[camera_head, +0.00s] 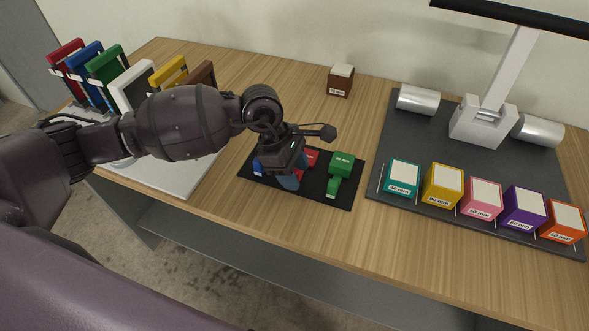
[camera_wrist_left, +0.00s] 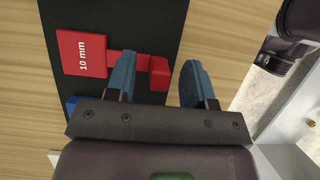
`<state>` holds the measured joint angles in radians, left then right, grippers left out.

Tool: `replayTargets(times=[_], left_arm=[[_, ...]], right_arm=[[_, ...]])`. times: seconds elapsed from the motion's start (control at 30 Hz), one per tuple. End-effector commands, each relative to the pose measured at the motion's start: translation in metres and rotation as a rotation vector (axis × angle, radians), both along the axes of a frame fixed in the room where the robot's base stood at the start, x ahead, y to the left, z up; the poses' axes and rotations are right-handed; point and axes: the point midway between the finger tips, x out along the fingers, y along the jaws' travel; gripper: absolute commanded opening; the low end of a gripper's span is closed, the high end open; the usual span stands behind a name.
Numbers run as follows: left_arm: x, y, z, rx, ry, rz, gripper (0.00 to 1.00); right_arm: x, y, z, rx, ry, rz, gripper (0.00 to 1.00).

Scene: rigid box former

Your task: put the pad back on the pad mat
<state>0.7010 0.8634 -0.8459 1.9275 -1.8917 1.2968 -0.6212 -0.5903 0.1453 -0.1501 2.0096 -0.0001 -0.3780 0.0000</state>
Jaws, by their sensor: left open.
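The dark pad mat (camera_head: 313,192) lies near the table's front edge and shows in the left wrist view (camera_wrist_left: 125,20). A red pad (camera_head: 311,157) marked 10 mm lies on it, partly hidden in the head view. In the left wrist view the red pad (camera_wrist_left: 82,53) has a bar leading to a small end block. My left gripper (camera_head: 290,180) is open over the mat. Its blue fingers (camera_wrist_left: 158,85) stand on either side of that end block, with gaps visible. A green pad (camera_head: 341,163) and a partly hidden blue pad (camera_head: 258,167) are also on the mat.
A dark board (camera_head: 400,130) at right holds several coloured labelled blocks, silver cylinders and a white stand (camera_head: 484,120). A brown block (camera_head: 341,81) stands at the back. Coloured frames (camera_head: 104,72) stand on a light board at left. Bare table lies behind the mat.

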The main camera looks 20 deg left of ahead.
Motion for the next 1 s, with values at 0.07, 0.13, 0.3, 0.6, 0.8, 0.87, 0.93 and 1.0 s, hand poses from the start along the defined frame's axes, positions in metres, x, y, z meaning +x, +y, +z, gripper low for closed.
replayTargets(times=[0.07,0.13,0.3,0.6,0.8,0.87,0.93,1.0], left_arm=[[0.000,0.001,0.002,0.000,-0.001,0.000,0.48],[0.001,0.004,0.009,0.002,-0.003,0.000,0.48],[0.001,0.015,0.036,0.001,-0.005,0.001,0.48],[0.001,0.034,0.083,0.001,-0.003,0.000,0.48],[0.001,0.040,0.098,0.000,-0.001,-0.001,0.48],[0.001,0.041,0.099,0.000,-0.001,-0.001,0.48],[0.001,0.041,0.100,0.000,0.000,-0.001,0.48],[0.001,0.041,0.100,-0.001,0.000,-0.001,0.48]], right_arm=[[0.001,0.000,0.001,0.000,-0.001,0.000,0.00],[0.001,0.000,0.002,0.000,-0.002,0.000,0.00],[0.002,0.000,0.005,0.000,-0.005,0.000,0.00],[0.002,0.000,0.007,0.001,-0.009,-0.001,0.00],[0.001,0.001,0.006,0.002,-0.008,-0.002,0.00],[0.001,0.001,0.006,0.003,-0.007,-0.002,0.00],[0.001,0.000,0.006,0.003,-0.006,-0.003,0.00],[0.000,0.000,0.006,0.002,-0.005,-0.003,0.00]])
